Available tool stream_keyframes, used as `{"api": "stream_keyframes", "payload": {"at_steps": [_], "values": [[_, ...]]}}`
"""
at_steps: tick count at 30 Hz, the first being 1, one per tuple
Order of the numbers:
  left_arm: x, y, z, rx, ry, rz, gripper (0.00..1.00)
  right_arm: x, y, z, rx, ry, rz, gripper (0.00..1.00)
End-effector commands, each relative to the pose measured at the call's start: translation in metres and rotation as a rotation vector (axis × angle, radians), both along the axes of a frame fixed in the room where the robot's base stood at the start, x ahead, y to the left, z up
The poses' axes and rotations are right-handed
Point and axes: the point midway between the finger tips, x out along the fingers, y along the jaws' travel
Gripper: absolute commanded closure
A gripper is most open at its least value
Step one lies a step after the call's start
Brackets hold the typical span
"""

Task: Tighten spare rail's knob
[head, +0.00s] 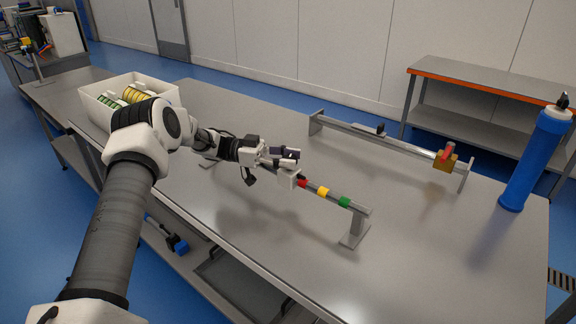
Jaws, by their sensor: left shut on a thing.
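Two rails stand on the steel table. The near rail (361,210) has red, yellow and green bands and an upright end support. A pale block (288,179) sits on it, left of the red band. My left gripper (289,158) is over this block, shut on its knob, which the fingers mostly hide. The far rail (390,142) carries a brass-brown block with a red knob (447,152) near its right end, and a small dark piece (380,129) near its middle. The frame does not show which rail is the spare. My right gripper is out of view.
A white tub (88,105) with green and yellow items stands at the table's left end. A tall blue cylinder (532,160) stands at the right end. A bench with an orange edge (490,80) is behind. The tabletop between the rails is clear.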

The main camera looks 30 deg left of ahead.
Motion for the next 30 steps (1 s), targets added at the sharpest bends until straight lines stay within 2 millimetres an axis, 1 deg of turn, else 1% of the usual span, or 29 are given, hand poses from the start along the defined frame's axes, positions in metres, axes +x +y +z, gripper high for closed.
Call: {"api": "stream_keyframes", "payload": {"at_steps": [1, 7, 12, 24, 25, 26, 27, 30], "values": [[0.000, -0.001, -0.007, 0.005, 0.002, -0.028, 0.94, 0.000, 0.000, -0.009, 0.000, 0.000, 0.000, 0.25], [0.000, -0.001, -0.004, 0.002, 0.002, -0.111, 0.95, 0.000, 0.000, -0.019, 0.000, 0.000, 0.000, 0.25], [0.000, -0.001, -0.003, 0.001, 0.003, -0.141, 0.95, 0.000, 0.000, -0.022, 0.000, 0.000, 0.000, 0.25], [0.000, -0.001, -0.001, -0.001, 0.002, -0.148, 0.95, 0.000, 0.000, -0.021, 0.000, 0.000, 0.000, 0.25], [0.000, -0.001, -0.001, -0.001, 0.002, -0.148, 0.53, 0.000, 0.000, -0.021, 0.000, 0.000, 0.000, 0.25], [0.000, -0.001, -0.001, -0.001, 0.002, -0.147, 0.42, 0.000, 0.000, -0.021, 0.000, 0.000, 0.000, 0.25], [0.000, -0.001, -0.001, -0.001, 0.002, -0.147, 0.33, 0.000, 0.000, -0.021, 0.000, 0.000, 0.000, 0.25], [0.000, -0.001, -0.001, 0.000, 0.001, -0.147, 0.33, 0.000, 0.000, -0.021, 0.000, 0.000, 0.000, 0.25]]}}
